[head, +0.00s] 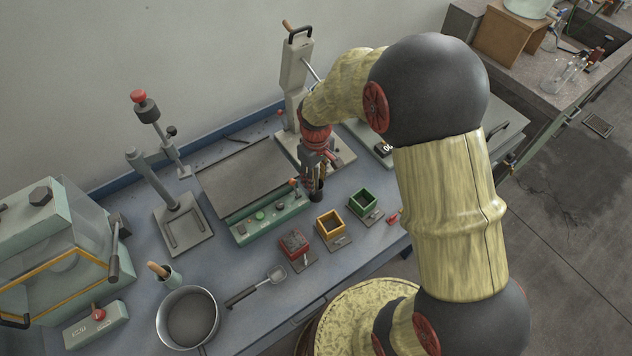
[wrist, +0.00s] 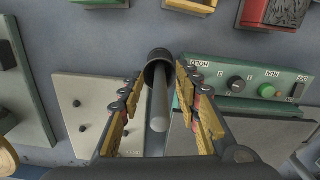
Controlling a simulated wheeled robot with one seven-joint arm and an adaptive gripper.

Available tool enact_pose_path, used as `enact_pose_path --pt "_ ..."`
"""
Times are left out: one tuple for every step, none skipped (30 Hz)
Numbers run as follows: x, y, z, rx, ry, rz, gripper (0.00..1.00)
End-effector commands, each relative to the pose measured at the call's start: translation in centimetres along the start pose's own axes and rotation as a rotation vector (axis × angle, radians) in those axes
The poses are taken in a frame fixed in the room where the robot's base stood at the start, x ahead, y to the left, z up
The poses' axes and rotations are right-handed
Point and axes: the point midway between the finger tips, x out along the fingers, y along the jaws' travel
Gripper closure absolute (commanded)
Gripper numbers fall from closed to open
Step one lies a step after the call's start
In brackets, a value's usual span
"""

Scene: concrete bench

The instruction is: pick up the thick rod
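A pale grey rod (wrist: 159,104), the only rod I can make out here, stands in a dark round cup (wrist: 157,65) in the wrist view. Its near end points towards the camera. My gripper (wrist: 160,88) is open, with one finger on each side of the rod and visible gaps between rod and pads. In the head view my gripper (head: 319,164) points down just above the dark cup (head: 316,195) on the bench. The rod is mostly hidden by the fingers there.
A green-fronted hotplate-like unit (head: 270,218) stands left of the cup. Red (head: 294,243), yellow (head: 330,223) and green (head: 362,201) open boxes lie in front. A grey upright stand (head: 295,75) rises close behind my gripper. A pan (head: 188,318) sits at front left.

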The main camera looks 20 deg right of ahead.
Motion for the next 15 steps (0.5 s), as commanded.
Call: enact_pose_path --pt "-0.03 -0.01 0.01 0.0 0.0 0.0 0.67" --pt "-0.04 -0.01 0.01 0.0 0.0 0.0 0.69" --pt "-0.04 -0.01 0.01 0.0 0.0 0.0 0.71" --pt "-0.04 -0.01 0.01 0.0 0.0 0.0 0.72" --pt "-0.04 -0.01 0.02 0.0 0.0 0.0 0.74" --pt "-0.04 -0.01 0.02 0.0 0.0 0.0 0.77" --pt "-0.04 -0.02 0.02 0.0 0.0 0.0 0.78" --pt "-0.04 -0.02 0.02 0.0 -0.001 0.0 0.8" --pt "-0.04 -0.02 0.02 0.0 0.0 0.0 0.82" --pt "-0.04 -0.02 0.02 0.0 -0.001 0.0 0.84" --pt "-0.04 -0.02 0.02 0.0 -0.001 0.0 0.86" --pt "-0.04 -0.02 0.03 0.0 -0.001 0.0 0.88" --pt "-0.04 -0.02 0.03 0.0 -0.001 0.0 0.9" --pt "-0.04 -0.02 0.03 0.0 -0.001 0.0 0.91" --pt "-0.04 -0.02 0.03 0.0 -0.001 0.0 0.94"
